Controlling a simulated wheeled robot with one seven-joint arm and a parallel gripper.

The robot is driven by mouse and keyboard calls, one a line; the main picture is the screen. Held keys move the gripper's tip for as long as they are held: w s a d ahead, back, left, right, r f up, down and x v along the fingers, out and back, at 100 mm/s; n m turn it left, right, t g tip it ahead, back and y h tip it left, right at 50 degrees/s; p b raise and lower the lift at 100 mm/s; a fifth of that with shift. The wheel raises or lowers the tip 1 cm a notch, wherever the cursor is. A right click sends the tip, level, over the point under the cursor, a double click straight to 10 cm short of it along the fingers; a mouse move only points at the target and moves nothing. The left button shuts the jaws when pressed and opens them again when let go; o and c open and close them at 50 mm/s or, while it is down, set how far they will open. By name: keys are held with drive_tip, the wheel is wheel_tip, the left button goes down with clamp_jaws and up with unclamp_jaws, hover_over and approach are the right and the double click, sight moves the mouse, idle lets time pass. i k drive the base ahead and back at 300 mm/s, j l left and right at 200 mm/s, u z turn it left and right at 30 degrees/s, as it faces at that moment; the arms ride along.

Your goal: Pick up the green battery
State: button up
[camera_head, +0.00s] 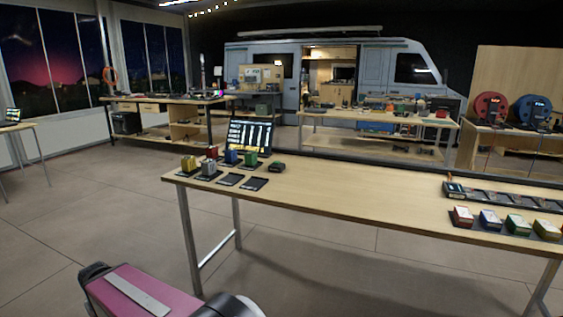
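A green battery-like block (518,226) stands on a dark pad near the front right edge of the wooden table (340,193). It sits in a row between a blue block (490,219) and a yellow block (546,229). Another small green block (251,158) stands in the cluster at the table's left end, beside a blue block (232,157). I cannot tell from this view which green block is the battery. A pink part of my own arm shows at the bottom left, well away from both green blocks. My gripper's fingers are not in view.
A red block (463,216) stands left of the row. A long dark rack (500,197) lies behind it. A lit screen (249,136) stands at the table's left end, near two flat empty dark pads. The table's middle is clear, and open floor lies before it.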

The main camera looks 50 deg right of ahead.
sight(251, 157)
drive_tip(key=z, duration=1.7)
drive_tip(key=l+z, duration=0.1)
drive_tip(key=l, duration=0.15)
drive_tip(key=k, duration=0.05)
